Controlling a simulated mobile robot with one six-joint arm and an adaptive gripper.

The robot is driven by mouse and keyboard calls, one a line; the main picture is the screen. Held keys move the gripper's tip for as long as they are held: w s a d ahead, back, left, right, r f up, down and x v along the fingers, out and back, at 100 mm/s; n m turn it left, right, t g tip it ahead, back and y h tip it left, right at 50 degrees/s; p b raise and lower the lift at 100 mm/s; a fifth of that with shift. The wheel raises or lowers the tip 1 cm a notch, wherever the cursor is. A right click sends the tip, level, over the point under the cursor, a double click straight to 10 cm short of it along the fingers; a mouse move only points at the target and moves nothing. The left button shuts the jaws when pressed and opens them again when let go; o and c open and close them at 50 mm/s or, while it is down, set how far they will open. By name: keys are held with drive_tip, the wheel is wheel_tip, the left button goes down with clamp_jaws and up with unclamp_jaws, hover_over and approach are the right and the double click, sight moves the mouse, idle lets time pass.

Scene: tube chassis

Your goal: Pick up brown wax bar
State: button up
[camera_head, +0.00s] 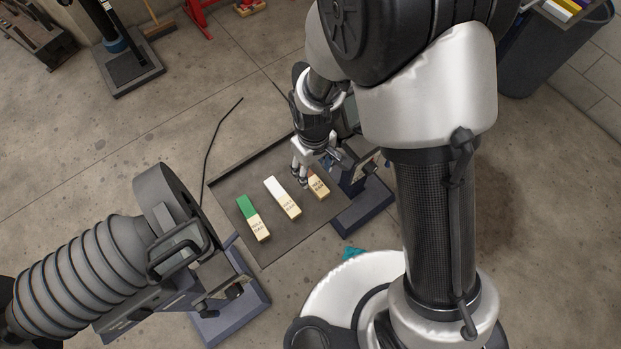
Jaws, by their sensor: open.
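The brown wax bar (318,184) lies at the right end of a row of three bars on a dark flat tray (301,230). Its lower part shows a cream label, and its brown upper end is mostly hidden by my gripper. My gripper (303,180) is open above the tray, at the upper left of the brown bar. I cannot tell whether a finger touches the bar. A white bar (277,190) lies to the left of my gripper, and a green bar (248,210) lies farther left.
A grey machine with a ribbed hose (85,265) stands at the tray's lower left. A dark blue stand (363,205) is close at the tray's right. A dark bin (540,55) stands at the upper right. A thin black rod (212,140) rises beside the tray's left corner.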

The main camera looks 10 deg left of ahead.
sight(313, 180)
drive_tip(key=shift+f+b, duration=1.25)
drive_tip(key=shift+f, duration=1.85)
drive_tip(key=shift+r, duration=0.1)
drive_tip(key=shift+c, duration=0.2)
drive_tip(key=c, duration=1.1)
